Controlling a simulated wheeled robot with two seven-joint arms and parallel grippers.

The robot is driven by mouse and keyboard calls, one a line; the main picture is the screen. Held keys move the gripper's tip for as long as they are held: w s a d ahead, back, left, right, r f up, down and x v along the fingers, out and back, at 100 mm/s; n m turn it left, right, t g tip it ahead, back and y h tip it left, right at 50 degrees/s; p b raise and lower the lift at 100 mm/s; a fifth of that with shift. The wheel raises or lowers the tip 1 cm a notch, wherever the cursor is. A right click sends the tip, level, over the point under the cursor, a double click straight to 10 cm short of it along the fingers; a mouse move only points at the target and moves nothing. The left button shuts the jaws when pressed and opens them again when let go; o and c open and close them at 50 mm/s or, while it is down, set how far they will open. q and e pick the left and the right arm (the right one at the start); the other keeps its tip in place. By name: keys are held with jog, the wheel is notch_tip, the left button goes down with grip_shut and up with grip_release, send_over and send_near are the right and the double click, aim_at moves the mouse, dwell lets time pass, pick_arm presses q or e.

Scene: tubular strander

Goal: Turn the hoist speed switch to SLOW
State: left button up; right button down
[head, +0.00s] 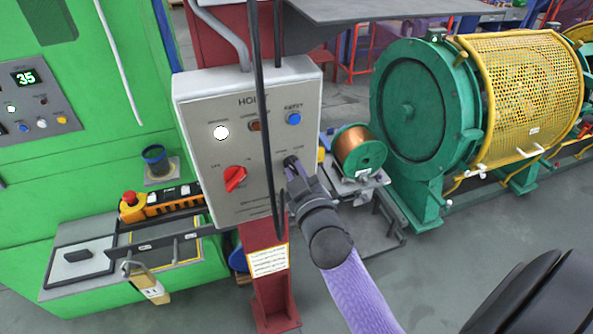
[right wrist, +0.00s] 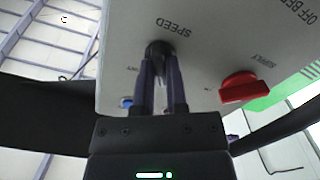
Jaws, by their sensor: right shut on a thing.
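The hoist control box (head: 205,110) is a light grey panel on a red post. Its speed switch (head: 290,162) is a small black knob at the lower right of the panel face, mostly hidden by my right gripper (head: 293,178). In the right wrist view, the two dark fingers of the right gripper (right wrist: 160,72) are closed around the black knob of the speed switch (right wrist: 158,47), beside the printed word SPEED. I cannot tell which mark the knob points to. My left gripper is not in view.
A red rotary supply switch (head: 235,178) sits left of the speed switch; it also shows in the right wrist view (right wrist: 240,88). A white lamp (head: 221,132) and a blue button (head: 294,118) are above. A black cable (head: 262,90) hangs before the panel. A copper spool (head: 358,150) stands right.

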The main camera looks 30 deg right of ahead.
dwell(0.4)
jog(key=c, duration=0.7)
grip_release()
jog(key=shift+o, duration=0.2)
jog(key=b+v, duration=0.1)
jog(key=v, duration=0.9)
jog(key=shift+b, duration=0.3)
jog(key=shift+d, duration=0.1)
